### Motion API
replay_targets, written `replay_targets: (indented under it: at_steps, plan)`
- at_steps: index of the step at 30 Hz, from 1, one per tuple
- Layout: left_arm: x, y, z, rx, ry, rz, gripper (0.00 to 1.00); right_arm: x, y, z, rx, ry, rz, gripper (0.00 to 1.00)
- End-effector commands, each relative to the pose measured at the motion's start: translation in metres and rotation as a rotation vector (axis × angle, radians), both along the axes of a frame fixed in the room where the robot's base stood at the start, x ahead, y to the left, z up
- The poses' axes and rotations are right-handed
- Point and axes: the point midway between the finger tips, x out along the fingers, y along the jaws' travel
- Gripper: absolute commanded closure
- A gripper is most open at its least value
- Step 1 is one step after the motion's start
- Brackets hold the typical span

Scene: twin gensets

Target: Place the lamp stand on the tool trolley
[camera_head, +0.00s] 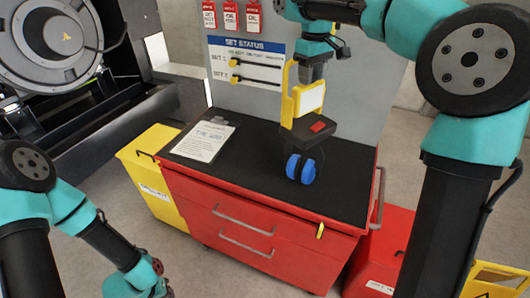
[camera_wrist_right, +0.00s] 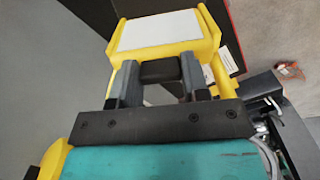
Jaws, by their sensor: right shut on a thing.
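The lamp stand (camera_head: 308,98) has a yellow frame, a white panel and a dark base with a red patch. My right gripper (camera_head: 314,66) is shut on its upper part and holds it upright over the back right of the tool trolley (camera_head: 262,213). The trolley is red with a black top. I cannot tell whether the base touches the top. In the right wrist view, the gripper's fingers (camera_wrist_right: 160,76) close on a dark grip below the lamp's white panel (camera_wrist_right: 160,30). Of my left arm only links show at lower left; its fingers are out of frame.
Blue ear defenders (camera_head: 300,168) lie on the trolley top just in front of the lamp base. A clipboard with paper (camera_head: 203,141) lies at left. A grey status board (camera_head: 246,63) stands behind. The front middle of the top is clear. A yellow bin (camera_head: 148,172) stands at left.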

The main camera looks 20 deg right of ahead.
Motion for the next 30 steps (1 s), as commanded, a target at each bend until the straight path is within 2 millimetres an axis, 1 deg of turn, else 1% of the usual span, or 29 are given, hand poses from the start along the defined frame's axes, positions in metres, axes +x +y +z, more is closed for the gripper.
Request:
replay_targets:
  at_steps: [1, 6, 13, 17, 24, 30]
  plan:
    - [0.0, 0.0, 0.0, 0.0, 0.0, 0.0, 0.81, 0.009, 0.01, 0.002, -0.001, -0.002, 0.029, 1.0]
    - [0.0, 0.0, 0.0, 0.0, 0.0, 0.0, 0.81, 0.035, 0.035, -0.002, -0.002, 0.0, 0.111, 1.0]
    - [0.0, 0.0, 0.0, 0.0, 0.0, 0.0, 0.81, 0.065, 0.06, -0.018, -0.003, 0.002, 0.193, 1.0]
    - [0.0, 0.0, 0.0, 0.0, 0.0, 0.0, 0.81, 0.081, 0.076, -0.033, -0.004, 0.003, 0.251, 1.0]
    - [0.0, 0.0, 0.0, 0.0, 0.0, 0.0, 0.81, 0.111, 0.109, -0.07, -0.006, 0.006, 0.382, 1.0]
    - [0.0, 0.0, 0.0, 0.0, 0.0, 0.0, 0.81, 0.127, 0.13, -0.095, -0.008, 0.006, 0.467, 1.0]
